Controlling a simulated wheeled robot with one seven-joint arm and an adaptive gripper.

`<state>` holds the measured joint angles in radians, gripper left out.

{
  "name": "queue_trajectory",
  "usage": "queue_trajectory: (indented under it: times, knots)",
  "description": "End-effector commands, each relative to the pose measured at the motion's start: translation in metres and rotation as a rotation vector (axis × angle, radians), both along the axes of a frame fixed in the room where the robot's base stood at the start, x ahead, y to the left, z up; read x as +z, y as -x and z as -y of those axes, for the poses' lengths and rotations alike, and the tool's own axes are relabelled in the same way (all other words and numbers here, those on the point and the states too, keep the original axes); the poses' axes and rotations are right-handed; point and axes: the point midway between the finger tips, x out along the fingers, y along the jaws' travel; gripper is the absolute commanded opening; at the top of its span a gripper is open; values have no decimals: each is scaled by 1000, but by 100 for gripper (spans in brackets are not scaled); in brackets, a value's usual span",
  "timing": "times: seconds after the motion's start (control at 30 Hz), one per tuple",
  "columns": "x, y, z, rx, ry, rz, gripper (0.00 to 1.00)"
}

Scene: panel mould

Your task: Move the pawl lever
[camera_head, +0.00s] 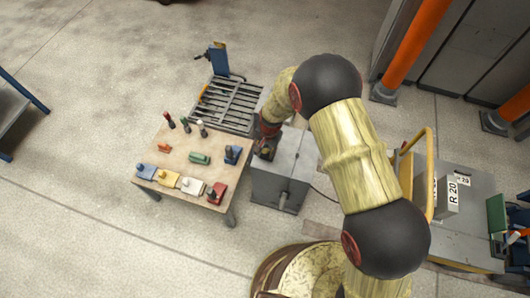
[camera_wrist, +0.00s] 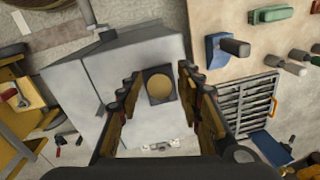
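A grey metal box (camera_head: 285,170) stands right of the wooden table in the head view. It fills the middle of the wrist view (camera_wrist: 165,60). On its top is a dark block with a round yellow-brown face (camera_wrist: 160,86), seen between my fingers; I cannot tell whether this is the pawl lever. A grey bar (camera_wrist: 87,12) sticks out at the box's far edge in the wrist view. My gripper (camera_wrist: 158,78) is open, its two fingers apart, with nothing visibly held. In the head view my gripper is over the box's left edge, partly hidden by my arm.
The wooden table (camera_head: 150,203) holds several coloured blocks and handles, including a blue one (camera_head: 233,154) near the box. A slatted metal rack (camera_head: 228,104) lies behind. A grey cart with a yellow rail (camera_head: 428,165) stands at right.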

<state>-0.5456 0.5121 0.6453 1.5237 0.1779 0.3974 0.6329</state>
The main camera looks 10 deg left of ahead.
Motion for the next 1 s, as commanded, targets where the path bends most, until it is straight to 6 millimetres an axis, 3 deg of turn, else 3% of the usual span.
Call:
queue_trajectory:
  times: [0.27,0.87,1.0]
  knots:
    - [-1,-1,-1,0,-1,1,35]
    - [-1,-1,0,0,-1,1,1]
    - [-1,-1,0,0,-1,1,0]
